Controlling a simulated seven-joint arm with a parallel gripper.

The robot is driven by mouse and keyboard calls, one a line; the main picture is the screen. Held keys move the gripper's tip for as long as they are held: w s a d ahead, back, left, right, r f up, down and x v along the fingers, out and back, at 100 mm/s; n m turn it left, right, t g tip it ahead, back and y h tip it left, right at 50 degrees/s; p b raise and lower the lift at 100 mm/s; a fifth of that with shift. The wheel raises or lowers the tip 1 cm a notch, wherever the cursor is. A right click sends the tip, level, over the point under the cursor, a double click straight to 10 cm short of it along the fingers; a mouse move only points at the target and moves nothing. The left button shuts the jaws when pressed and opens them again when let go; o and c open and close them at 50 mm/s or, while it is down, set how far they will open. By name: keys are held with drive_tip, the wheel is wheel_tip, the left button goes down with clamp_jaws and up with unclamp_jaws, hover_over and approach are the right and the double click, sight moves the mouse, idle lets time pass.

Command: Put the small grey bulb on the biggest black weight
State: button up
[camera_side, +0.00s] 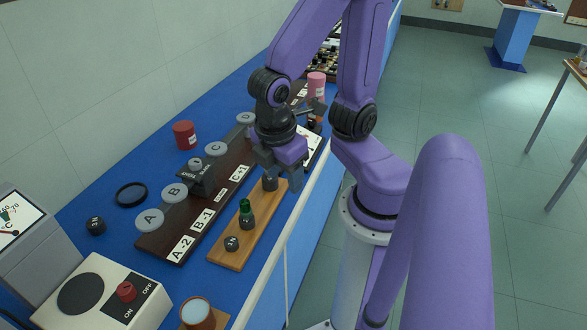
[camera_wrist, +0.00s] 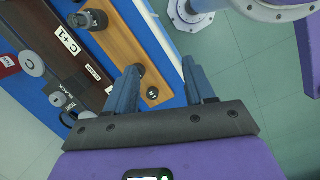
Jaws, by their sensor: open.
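Several black weights stand on the light wooden board. A tall dark one (camera_side: 270,183) stands at the board's far end, just below my gripper (camera_side: 279,172); one with a green bulb (camera_side: 246,207) on it stands nearer, and a low one (camera_side: 232,243) is at the near end. In the wrist view a large black weight (camera_wrist: 95,20) is at upper left and a small one (camera_wrist: 152,93) lies between my open fingers (camera_wrist: 163,75). A small dark round thing (camera_wrist: 138,70) shows by the left finger; I cannot tell whether it is the grey bulb.
A dark labelled rack (camera_side: 150,240) with grey discs (camera_side: 149,219) lies beside the board. A red jar (camera_side: 185,135), a black ring (camera_side: 131,195), a pink bottle (camera_side: 316,84) and a white box with a red knob (camera_side: 100,290) also stand on the blue bench. The bench edge is close to the board.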

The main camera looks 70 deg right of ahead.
drive_tip(key=shift+s+a+r+m+y, duration=0.25)
drive_tip(key=shift+s+r+y, duration=0.3)
drive_tip(key=shift+s+y, duration=0.15)
drive_tip(key=shift+s+a+r+m+y, duration=0.15)
drive_tip(key=shift+s+a+r+y, duration=0.1)
drive_tip(key=shift+s+r+y, duration=0.4)
drive_tip(key=shift+w+f, duration=0.1)
drive_tip(key=shift+w, duration=0.05)
